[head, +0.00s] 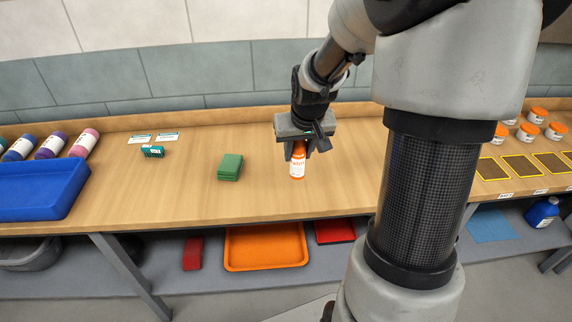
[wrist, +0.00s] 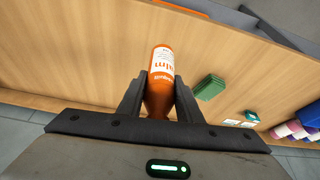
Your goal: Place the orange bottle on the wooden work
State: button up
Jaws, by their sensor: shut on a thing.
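The orange bottle (head: 297,164) has a white label and is upright at the wooden worktop (head: 150,193), near its middle. My gripper (head: 304,147) is above it, pointing down, with its fingers around the bottle's upper part. In the wrist view the bottle (wrist: 161,75) is between the two fingers of my gripper (wrist: 160,95), which are shut on it. I cannot tell whether the bottle's base touches the worktop.
A stack of green cloths (head: 230,167) lies left of the bottle. A small teal box (head: 152,151) and a blue tray (head: 40,190) with several bottles behind it are farther left. Orange-lidded jars (head: 528,132) stand at the right. An orange tray (head: 266,247) lies on the lower shelf.

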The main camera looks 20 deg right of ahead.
aim_at(304, 166)
jog(key=f, duration=0.2)
jog(key=d+f, duration=0.1)
jog(key=f, duration=0.1)
jog(key=d+f+b, duration=0.1)
jog(key=f, duration=0.1)
jog(key=shift+w, duration=0.15)
jog(key=shift+f, duration=2.05)
jog(key=shift+b, duration=0.3)
jog(key=shift+f, duration=0.2)
jog(key=o, duration=1.1)
jog(key=shift+r, duration=0.1)
